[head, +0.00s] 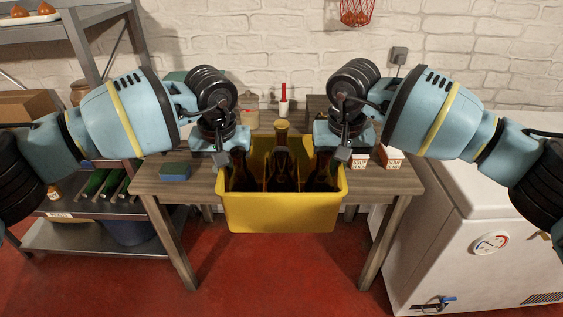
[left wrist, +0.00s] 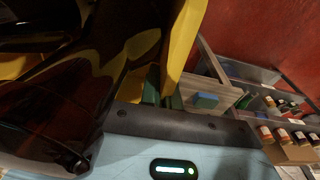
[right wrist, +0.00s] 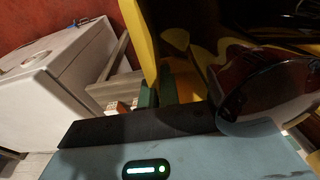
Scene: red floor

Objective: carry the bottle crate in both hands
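The yellow bottle crate (head: 281,212) is in the middle of the head view, in front of and overlapping the table's front edge. Several dark brown bottles (head: 282,168) stand in its compartments. My left gripper (head: 231,160) is at the crate's left wall and my right gripper (head: 333,157) at its right wall. In the left wrist view the yellow wall (left wrist: 182,40) runs down between the green finger pads. In the right wrist view the wall (right wrist: 146,45) likewise runs between the pads. The crate looks about level; its underside is hidden.
The wooden table (head: 385,180) carries a blue sponge (head: 175,171) and small cartons (head: 390,157). A white chest freezer (head: 450,235) stands at right, a metal shelf (head: 85,208) with bottles at left. Red floor (head: 280,285) in front is clear.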

